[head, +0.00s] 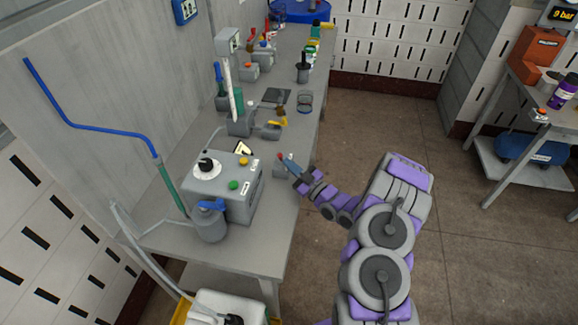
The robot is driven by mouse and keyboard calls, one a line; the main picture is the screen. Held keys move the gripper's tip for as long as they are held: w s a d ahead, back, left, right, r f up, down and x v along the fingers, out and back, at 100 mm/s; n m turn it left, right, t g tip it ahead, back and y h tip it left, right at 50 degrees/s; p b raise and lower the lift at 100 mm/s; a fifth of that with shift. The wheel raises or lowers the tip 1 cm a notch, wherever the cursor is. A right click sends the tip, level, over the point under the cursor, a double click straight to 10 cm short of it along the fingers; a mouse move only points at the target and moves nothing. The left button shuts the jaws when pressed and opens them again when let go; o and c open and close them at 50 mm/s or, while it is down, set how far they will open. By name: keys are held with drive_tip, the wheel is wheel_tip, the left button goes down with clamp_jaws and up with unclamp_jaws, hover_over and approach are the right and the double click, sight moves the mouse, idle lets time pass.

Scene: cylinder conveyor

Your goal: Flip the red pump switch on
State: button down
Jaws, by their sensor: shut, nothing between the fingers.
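A small red part (280,156), which looks like the red switch, shows at the right edge of the grey bench (260,207), next to a low grey block. My gripper (287,161) reaches in from the right, with its tip right beside the red part. I cannot tell whether they touch. The gripper is shut and holds nothing. The tip partly hides the red part and the block, so the switch position cannot be read.
A grey control box (222,190) with a black knob and green and yellow buttons stands left of my gripper. A grey bottle (209,222) stands before it. Valves and fittings line the bench behind. A side table (538,93) stands right; the floor between is clear.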

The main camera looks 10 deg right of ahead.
drive_tip(key=shift+w+a+r, duration=0.1)
drive_tip(key=shift+w+a, duration=0.1)
drive_tip(key=shift+w, duration=0.05)
drive_tip(key=shift+w+r+m+h+p, duration=0.15)
drive_tip(key=shift+r+m+h+p, duration=0.15)
drive_tip(key=shift+m+p, duration=0.35)
drive_tip(key=m+p, duration=0.1)
drive_tip(key=r+m+g+h+p, duration=0.1)
drive_tip(key=p, duration=0.1)
drive_tip(key=shift+w+d+m, duration=0.25)
drive_tip(key=shift+w, duration=0.15)
drive_tip(key=m+p, duration=0.1)
drive_tip(key=w+m+g+h+p, duration=0.1)
drive_tip(key=p, duration=0.1)
drive_tip(key=shift+d+r+g, duration=0.2)
drive_tip(key=shift+r+g, duration=0.1)
drive_tip(key=shift+m+g+p, duration=0.3)
drive_tip(key=shift+p, duration=0.4)
drive_tip(key=shift+w+f, duration=0.1)
drive_tip(key=shift+f, duration=0.15)
